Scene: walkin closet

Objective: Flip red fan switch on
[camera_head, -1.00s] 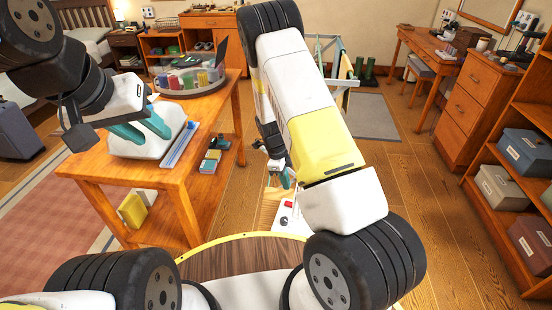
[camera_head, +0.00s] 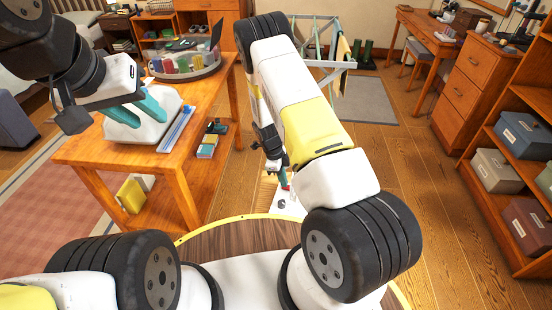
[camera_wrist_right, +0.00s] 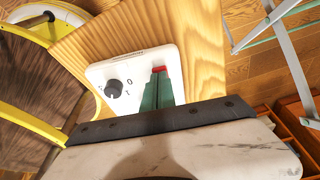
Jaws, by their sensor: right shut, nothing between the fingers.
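A white control panel (camera_wrist_right: 105,68) is fixed to a light wooden board and also shows in the head view (camera_head: 292,208). It carries a black rotary knob (camera_wrist_right: 114,88) with markings and a red switch (camera_wrist_right: 159,69). My right gripper (camera_wrist_right: 158,80) is shut and empty, its teal fingers over the switch. Only a red strip of the switch shows past the fingertips. The fingers hide the rest, so I cannot tell its position or whether they touch it. My left gripper (camera_head: 146,112) is open and empty, above the wooden table at left.
The wooden table (camera_head: 85,152) holds a white object (camera_head: 150,124) below my left gripper and a round tray (camera_head: 184,74) of coloured items. A drying rack (camera_head: 318,62) stands beyond my right arm. Shelves with boxes (camera_head: 504,170) line the right. Floor is open between.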

